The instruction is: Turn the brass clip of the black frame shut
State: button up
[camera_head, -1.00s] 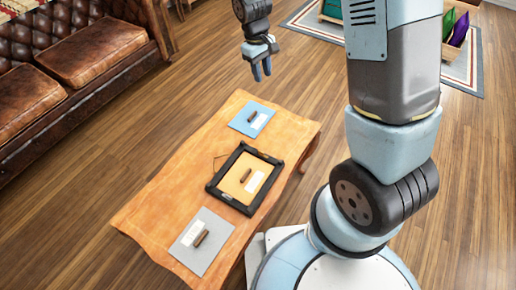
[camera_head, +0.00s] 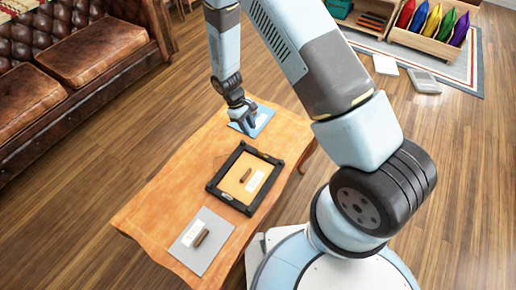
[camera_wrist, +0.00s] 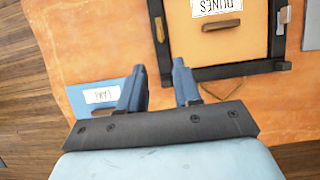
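The black frame (camera_head: 212,187) lies on the wooden table around an orange-tan panel. In the wrist view its lower edge (camera_wrist: 232,70) is close ahead, with the panel (camera_wrist: 255,45) and an upside-down label reading DUNES. My gripper (camera_head: 247,130) is low over the table's far end, by the blue panel. Its two blue fingers (camera_wrist: 159,68) are apart with nothing between them, short of the frame.
The blue panel (camera_head: 262,118) lies at the table's far end and the grey panel (camera_head: 208,253) at the near end. A thin cord (camera_wrist: 222,92) lies beside the frame. A leather sofa (camera_head: 75,75) stands left.

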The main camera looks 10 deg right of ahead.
aim_at(263, 154)
jog(key=x, duration=1.2)
jog(key=shift+f, duration=0.25)
jog(key=shift+c, duration=0.3)
grip_shut()
